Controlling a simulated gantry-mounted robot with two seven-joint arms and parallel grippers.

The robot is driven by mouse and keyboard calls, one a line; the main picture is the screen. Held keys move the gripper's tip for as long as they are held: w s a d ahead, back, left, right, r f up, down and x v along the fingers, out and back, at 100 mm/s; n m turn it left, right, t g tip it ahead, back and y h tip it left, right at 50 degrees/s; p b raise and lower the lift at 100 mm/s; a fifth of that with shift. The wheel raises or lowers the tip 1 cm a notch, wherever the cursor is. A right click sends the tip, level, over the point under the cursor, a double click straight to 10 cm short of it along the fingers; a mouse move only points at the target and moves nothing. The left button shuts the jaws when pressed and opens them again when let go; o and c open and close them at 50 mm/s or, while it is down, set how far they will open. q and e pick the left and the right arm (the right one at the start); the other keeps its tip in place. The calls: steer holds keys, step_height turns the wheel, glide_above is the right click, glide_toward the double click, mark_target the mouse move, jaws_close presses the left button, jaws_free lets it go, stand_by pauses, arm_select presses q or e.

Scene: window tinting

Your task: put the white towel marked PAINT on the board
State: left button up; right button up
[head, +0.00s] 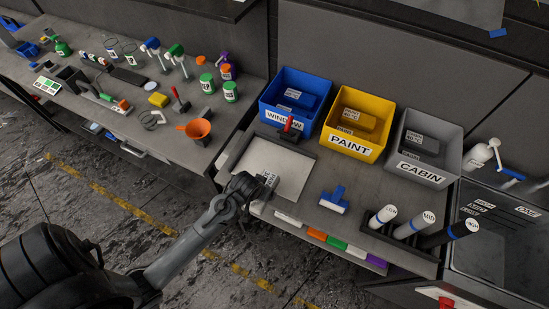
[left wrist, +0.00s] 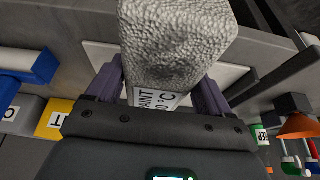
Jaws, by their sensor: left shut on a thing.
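My left gripper (head: 262,187) is shut on the towel (left wrist: 178,40), a pale, rough-textured block whose label reads PAINT and a °C figure in the left wrist view. In the head view the towel (head: 269,180) shows as a small labelled patch at the fingertips, over the near-left part of the board. I cannot tell whether the towel touches the board. The right gripper is in neither view.
Blue WINDOW (head: 270,113), yellow PAINT (head: 365,149) and grey CABIN (head: 438,179) bins stand behind the board. A blue squeegee (head: 335,198) and several rolls (head: 410,222) sit to the right. An orange funnel (head: 198,130) is left.

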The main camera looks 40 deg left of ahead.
arm_select(q)
steer(key=shift+s+a+p, duration=0.25)
steer(key=shift+s, duration=0.4)
steer(key=shift+s+a+p, duration=0.2)
steer(key=shift+s+p, duration=0.05)
steer(key=shift+s, duration=0.35)
steer(key=shift+a, duration=0.2)
steer(key=p, duration=0.2)
glide_toward(277, 160)
steer(key=shift+w+a+f, duration=0.15)
steer(key=shift+w+f, duration=0.7)
steer(key=shift+f, duration=0.1)
steer(key=shift+w+a+f, duration=0.1)
steer(key=shift+w+f, duration=0.05)
steer(key=shift+w, duration=0.1)
steer(key=shift+f, duration=1.6)
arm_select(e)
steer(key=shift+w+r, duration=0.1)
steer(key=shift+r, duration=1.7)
arm_select(q)
steer(key=shift+f, duration=0.15)
steer(key=o, duration=1)
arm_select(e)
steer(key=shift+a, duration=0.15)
